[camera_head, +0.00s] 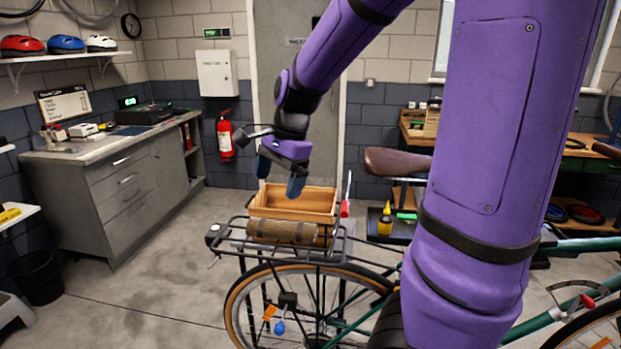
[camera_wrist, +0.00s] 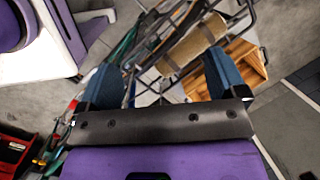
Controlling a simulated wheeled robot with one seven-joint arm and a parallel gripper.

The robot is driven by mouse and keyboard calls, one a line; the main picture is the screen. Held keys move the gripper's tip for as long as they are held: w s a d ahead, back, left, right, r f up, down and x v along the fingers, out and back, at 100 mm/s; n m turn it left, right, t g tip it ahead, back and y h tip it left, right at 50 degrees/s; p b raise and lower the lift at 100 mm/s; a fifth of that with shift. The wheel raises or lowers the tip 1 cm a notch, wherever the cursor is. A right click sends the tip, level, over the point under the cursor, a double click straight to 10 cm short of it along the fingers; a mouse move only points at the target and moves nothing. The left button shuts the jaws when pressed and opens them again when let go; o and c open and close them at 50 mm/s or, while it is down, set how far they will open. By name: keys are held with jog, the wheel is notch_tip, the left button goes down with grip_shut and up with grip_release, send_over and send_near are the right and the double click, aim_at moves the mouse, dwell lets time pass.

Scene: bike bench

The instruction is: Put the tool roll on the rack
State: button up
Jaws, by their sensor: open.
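The tool roll (camera_head: 282,231) is a tan-brown rolled bundle with dark straps. It lies on the black wire rack (camera_head: 232,240) over the bike's rear wheel, in front of a wooden crate. In the wrist view the tool roll (camera_wrist: 197,48) shows beyond the fingers, on the rack's bars (camera_wrist: 150,72). My gripper (camera_head: 280,176) is above the rack and the roll, fingers pointing down. In the wrist view my gripper (camera_wrist: 160,84) has its blue fingers wide apart with nothing between them. It is clear of the roll.
The wooden crate (camera_head: 290,203) stands just behind the roll. The brown saddle (camera_head: 396,162) rises to the right of the rack. A yellow bottle (camera_head: 385,224) stands on a dark tray farther back.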

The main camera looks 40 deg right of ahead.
jog(key=s+a+r+n+t+h, duration=0.1)
jog(key=s+a+r+n, duration=0.2)
jog(key=s+n, duration=0.5)
jog(key=s+a+r+n+t+h, duration=0.1)
jog(key=s+a+r+n+t, duration=0.1)
jog(key=s+r+n, duration=0.3)
jog(key=s+a+n, duration=0.1)
jog(key=s+n, duration=0.2)
jog(key=s, duration=0.1)
jog(key=shift+s+a+n+t+h, duration=0.2)
jog(key=shift+a+n+t+h, duration=0.1)
jog(key=shift+c, duration=0.3)
